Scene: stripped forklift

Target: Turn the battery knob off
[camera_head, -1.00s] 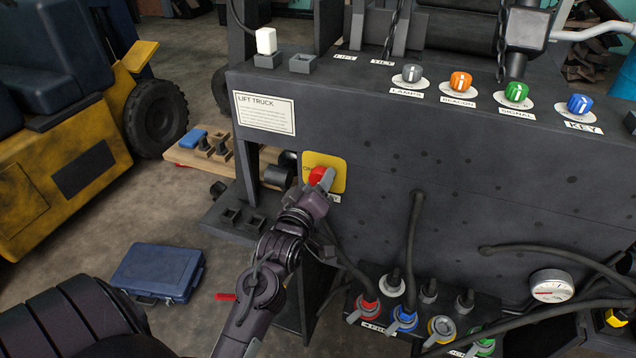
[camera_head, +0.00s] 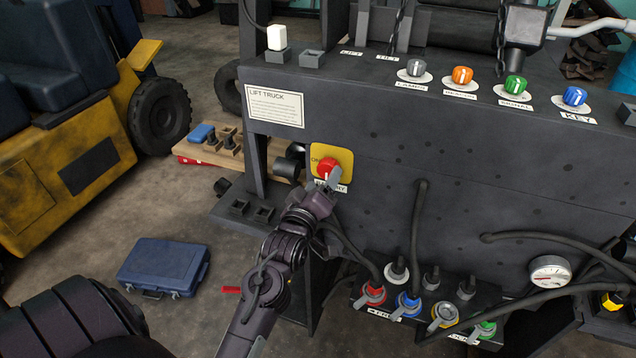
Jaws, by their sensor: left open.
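The red battery knob (camera_head: 326,168) sits on a yellow plate (camera_head: 341,154) on the dark panel of the stripped forklift, above a partly covered label (camera_head: 337,188). My left gripper (camera_head: 332,180) is just below and right of the knob, with a grey finger beside it. The jaws are open. I cannot tell whether a finger touches the knob. The knob's lower part is partly hidden by the gripper. My right gripper is not in view.
Grey, orange, green and blue knobs (camera_head: 575,97) line the panel's top. Below are several coloured connectors (camera_head: 407,308), hanging cables (camera_head: 418,235) and a gauge (camera_head: 550,273). A blue case (camera_head: 163,267) lies on the floor beside my left arm.

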